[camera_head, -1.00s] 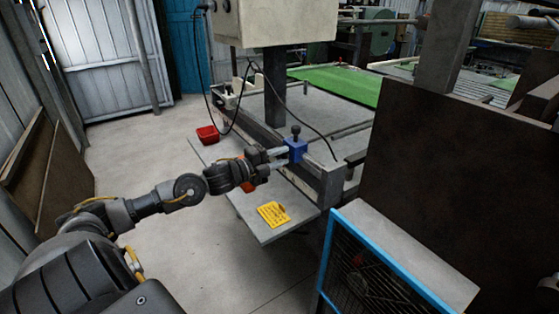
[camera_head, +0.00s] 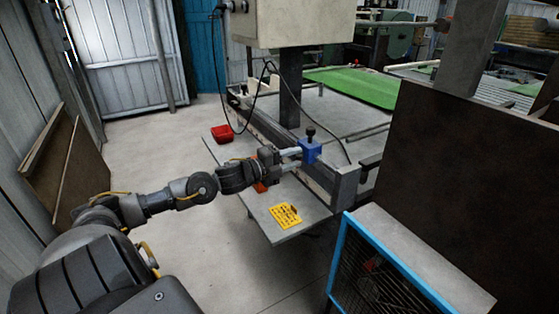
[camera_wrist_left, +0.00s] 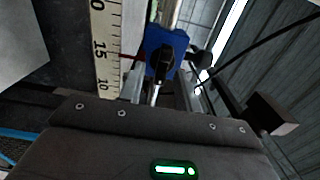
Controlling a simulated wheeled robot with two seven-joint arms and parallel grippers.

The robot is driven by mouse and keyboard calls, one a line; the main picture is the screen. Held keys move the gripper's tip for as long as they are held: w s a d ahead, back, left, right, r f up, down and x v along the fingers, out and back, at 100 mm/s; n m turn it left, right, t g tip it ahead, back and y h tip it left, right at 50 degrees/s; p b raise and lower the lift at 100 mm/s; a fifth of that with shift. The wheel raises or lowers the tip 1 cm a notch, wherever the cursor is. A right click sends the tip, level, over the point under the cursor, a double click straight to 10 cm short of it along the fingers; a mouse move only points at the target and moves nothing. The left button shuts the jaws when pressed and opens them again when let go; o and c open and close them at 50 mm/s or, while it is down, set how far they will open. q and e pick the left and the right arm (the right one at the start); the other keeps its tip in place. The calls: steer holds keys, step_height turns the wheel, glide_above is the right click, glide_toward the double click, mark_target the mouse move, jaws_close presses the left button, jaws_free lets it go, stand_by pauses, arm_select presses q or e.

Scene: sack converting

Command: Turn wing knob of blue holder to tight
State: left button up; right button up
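The blue holder (camera_head: 311,151) sits on the near rail of the machine, with a black round knob (camera_head: 310,131) standing on top. In the left wrist view the blue holder (camera_wrist_left: 157,38) is just ahead, and a dark wing knob (camera_wrist_left: 160,62) shows on its near face. My left gripper (camera_head: 299,159) reaches the holder from the left. Its two pale fingers look apart, one above the other, with tips close to the holder. Whether they touch the wing knob I cannot tell. The head view does not show the wing knob clearly. My right gripper is out of view.
A grey shelf (camera_head: 258,212) below the rail bears a red bin (camera_head: 222,135), an orange item (camera_head: 260,187) and a yellow piece (camera_head: 285,216). A black cable hangs near the holder. A blue-framed cage (camera_head: 345,265) stands at the front right. A scale (camera_wrist_left: 103,45) runs beside the holder.

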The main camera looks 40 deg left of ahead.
arm_select(q)
steer(key=v, duration=1)
steer(key=shift+s, duration=0.2)
stand_by(0.6)
